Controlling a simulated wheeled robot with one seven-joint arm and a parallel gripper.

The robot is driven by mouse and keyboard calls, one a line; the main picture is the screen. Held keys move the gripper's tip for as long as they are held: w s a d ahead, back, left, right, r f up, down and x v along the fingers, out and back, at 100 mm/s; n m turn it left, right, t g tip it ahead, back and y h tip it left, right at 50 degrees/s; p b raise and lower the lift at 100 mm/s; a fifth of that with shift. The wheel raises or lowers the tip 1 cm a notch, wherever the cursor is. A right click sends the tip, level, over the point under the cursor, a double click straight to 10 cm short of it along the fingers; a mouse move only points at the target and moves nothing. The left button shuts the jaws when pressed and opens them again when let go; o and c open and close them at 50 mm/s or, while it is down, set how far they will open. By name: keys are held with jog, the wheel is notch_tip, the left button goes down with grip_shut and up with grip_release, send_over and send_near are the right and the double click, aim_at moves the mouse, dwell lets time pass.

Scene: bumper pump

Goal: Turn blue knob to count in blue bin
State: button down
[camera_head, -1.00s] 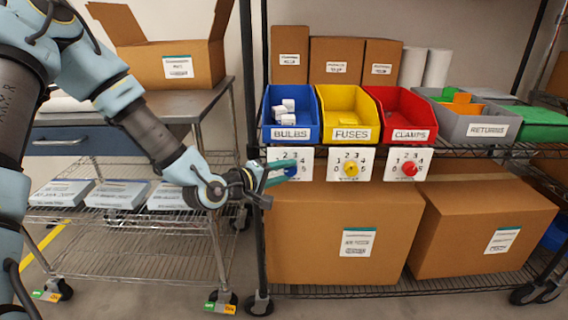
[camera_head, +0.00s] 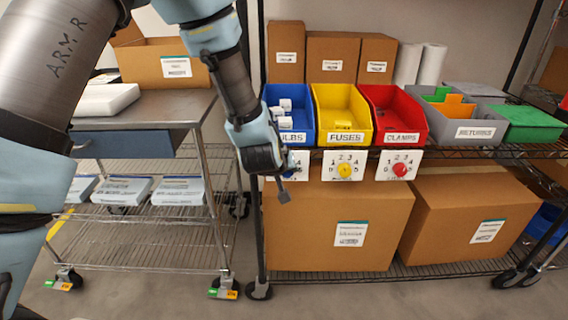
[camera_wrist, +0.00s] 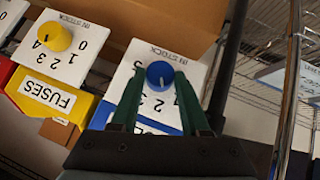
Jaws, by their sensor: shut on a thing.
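The blue knob (camera_wrist: 159,74) sits on a white dial plate (camera_wrist: 135,75) marked with numbers and "IN STOCK". My gripper (camera_wrist: 159,88) has one green finger on each side of the knob and is shut on it. A pale mark on the knob points towards the lower numbers in the wrist view, but I cannot tell exactly which one. Part of the numbering is hidden by the fingers.
A yellow knob (camera_head: 345,171) and a red knob (camera_head: 400,170) sit on dial plates to the right, below the yellow bin (camera_head: 340,102) and red bin (camera_head: 393,105). A black rack post (camera_head: 257,225) stands close to my wrist. Large cardboard boxes (camera_head: 335,215) fill the shelf below.

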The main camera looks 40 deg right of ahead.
jog(key=shift+s+d+m+t+y+p, duration=0.2)
jog(key=shift+m+t+y+p, duration=0.6)
jog(key=shift+p, duration=2)
jog(key=shift+s+d+m+t+y+p, duration=0.15)
jog(key=shift+m+t+y+p, duration=0.6)
jog(key=shift+p, duration=2)
jog(key=shift+s+d+m+t+y+p, duration=0.1)
jog(key=shift+d+m+t+y+p, duration=0.25)
jog(key=shift+t+y+p, duration=1.6)
jog(key=shift+a+g+h+p, duration=0.15)
jog(key=shift+g+h+p, duration=0.55)
jog(key=shift+g+p, duration=0.3)
jog(key=shift+c, duration=1.9)
grip_release()
jog(key=b+v, duration=0.3)
jog(key=v, duration=0.7)
jog(key=shift+s+r, duration=0.25)
